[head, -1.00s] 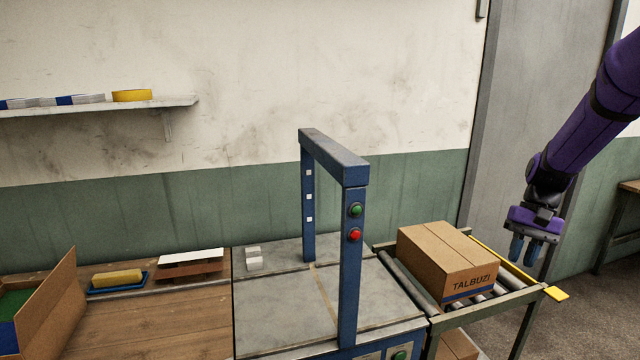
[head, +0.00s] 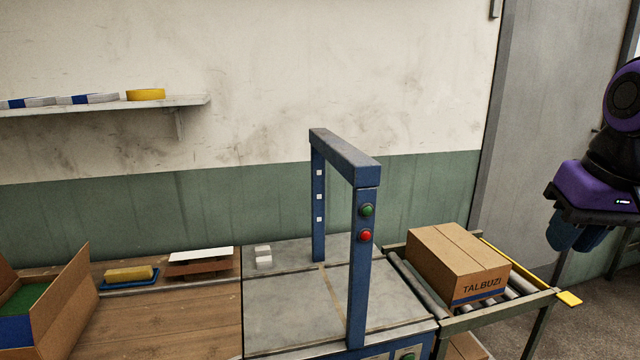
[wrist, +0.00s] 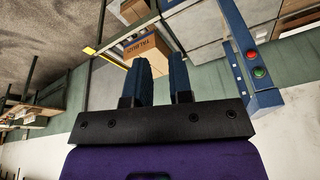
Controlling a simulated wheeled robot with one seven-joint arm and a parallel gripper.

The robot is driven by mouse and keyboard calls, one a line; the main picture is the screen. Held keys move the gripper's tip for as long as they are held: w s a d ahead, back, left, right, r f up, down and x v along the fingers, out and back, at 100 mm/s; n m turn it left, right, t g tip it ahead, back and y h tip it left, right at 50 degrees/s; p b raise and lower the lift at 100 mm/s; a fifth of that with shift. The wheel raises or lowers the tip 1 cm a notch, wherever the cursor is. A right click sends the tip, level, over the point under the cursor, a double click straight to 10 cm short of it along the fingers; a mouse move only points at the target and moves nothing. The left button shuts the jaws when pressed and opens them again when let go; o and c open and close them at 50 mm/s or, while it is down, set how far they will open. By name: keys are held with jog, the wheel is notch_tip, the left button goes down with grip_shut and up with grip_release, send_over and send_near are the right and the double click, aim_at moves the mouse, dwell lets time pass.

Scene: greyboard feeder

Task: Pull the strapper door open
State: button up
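The strapper is a blue machine with a grey top (head: 290,305) and a blue arch (head: 361,265) carrying a green and a red button. The arch also shows at the right of the wrist view (wrist: 240,65). Only a strip of the machine's front (head: 427,345) shows at the bottom edge of the head view, with another green button; I cannot make out the door. My gripper (head: 570,237) hangs at the far right of the head view, beyond the roller table and apart from the strapper. In the wrist view its two blue fingers (wrist: 163,70) stand apart with nothing between them.
A carton marked TALBUZI (head: 459,266) sits on the roller table (head: 540,305), right of the strapper; a yellow piece (head: 568,299) sticks out at its corner. A wooden bench (head: 170,320) with an open carton (head: 62,300) lies left. A grey door (head: 545,110) stands behind.

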jog(key=shift+n+t, duration=0.4)
jog(key=shift+t, duration=0.5)
jog(key=s, duration=0.1)
jog(key=s+a, duration=0.1)
jog(key=s, duration=0.3)
jog(key=shift+s+a+r, duration=0.25)
jog(key=shift+s, duration=0.3)
grip_shut()
jog(key=shift+w+a, duration=0.1)
